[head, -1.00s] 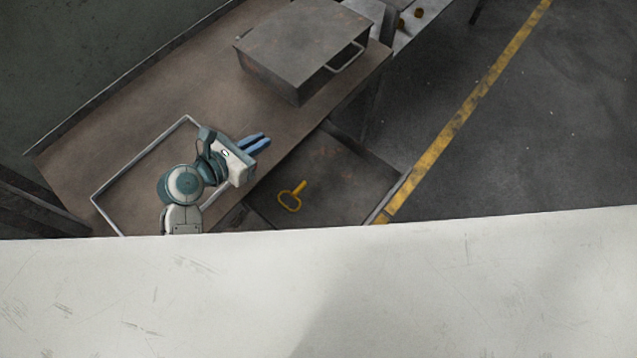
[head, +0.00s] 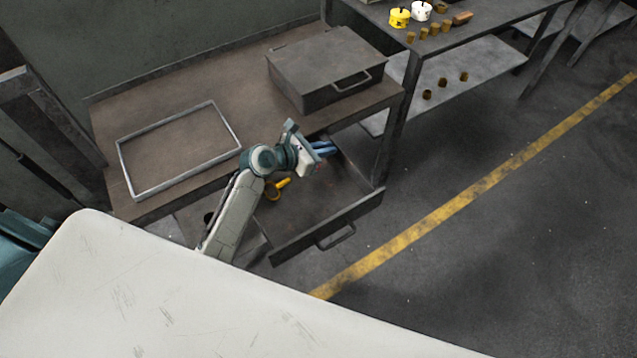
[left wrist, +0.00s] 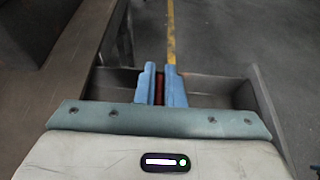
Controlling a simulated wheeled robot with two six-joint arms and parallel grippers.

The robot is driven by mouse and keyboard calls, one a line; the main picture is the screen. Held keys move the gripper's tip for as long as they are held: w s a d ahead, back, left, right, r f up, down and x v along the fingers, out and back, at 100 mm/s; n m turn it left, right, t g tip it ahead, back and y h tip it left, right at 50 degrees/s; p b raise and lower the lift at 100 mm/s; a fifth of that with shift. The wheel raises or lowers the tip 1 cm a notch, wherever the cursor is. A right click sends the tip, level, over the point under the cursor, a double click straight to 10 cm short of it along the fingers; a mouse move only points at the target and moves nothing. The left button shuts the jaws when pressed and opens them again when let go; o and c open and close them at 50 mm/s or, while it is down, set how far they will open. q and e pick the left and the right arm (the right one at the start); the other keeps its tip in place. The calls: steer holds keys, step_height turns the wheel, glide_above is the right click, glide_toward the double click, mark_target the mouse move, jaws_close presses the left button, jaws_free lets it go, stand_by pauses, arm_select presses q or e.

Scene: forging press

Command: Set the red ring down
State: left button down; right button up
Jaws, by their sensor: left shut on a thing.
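My left gripper (head: 326,149) is over the open drawer (head: 340,222), near its back edge by the bench front. In the left wrist view its blue fingers (left wrist: 160,88) are shut on a thin red thing (left wrist: 160,90), seen edge-on between them. I take it to be the red ring; its round shape is hidden by the fingers. In the head view the ring cannot be made out clearly. A yellow tool with a loop (head: 277,189) lies in the drawer, partly behind my left arm. My right gripper is not in view.
The bench (head: 250,125) carries a grey lidded box (head: 325,62) and an empty metal frame (head: 128,170). A shelf unit at the upper right holds a yellow pot (head: 399,17), a white pot (head: 421,11) and several small brown pieces. The drawer's right part looks clear.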

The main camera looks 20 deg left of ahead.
arm_select(q)
glide_above(324, 174)
step_height(324, 174, down, 4)
steer(key=shift+f, duration=0.2)
step_height(324, 174, down, 3)
steer(key=shift+f+b, duration=0.1)
steer(key=shift+b, duration=0.2)
steer(key=shift+f, duration=0.4)
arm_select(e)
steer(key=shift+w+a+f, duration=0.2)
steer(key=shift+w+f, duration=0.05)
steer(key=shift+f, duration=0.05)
arm_select(q)
steer(key=c, duration=1.6)
jaws_free()
steer(key=shift+f, duration=0.1)
steer(key=shift+o, duration=0.3)
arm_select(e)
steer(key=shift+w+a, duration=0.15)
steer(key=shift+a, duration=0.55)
arm_select(q)
steer(key=v, duration=1.1)
steer(key=shift+s+a+b, duration=0.1)
steer(key=shift+b, duration=0.2)
steer(key=shift+s+a+r, duration=0.25)
steer(key=shift+s+r, duration=0.05)
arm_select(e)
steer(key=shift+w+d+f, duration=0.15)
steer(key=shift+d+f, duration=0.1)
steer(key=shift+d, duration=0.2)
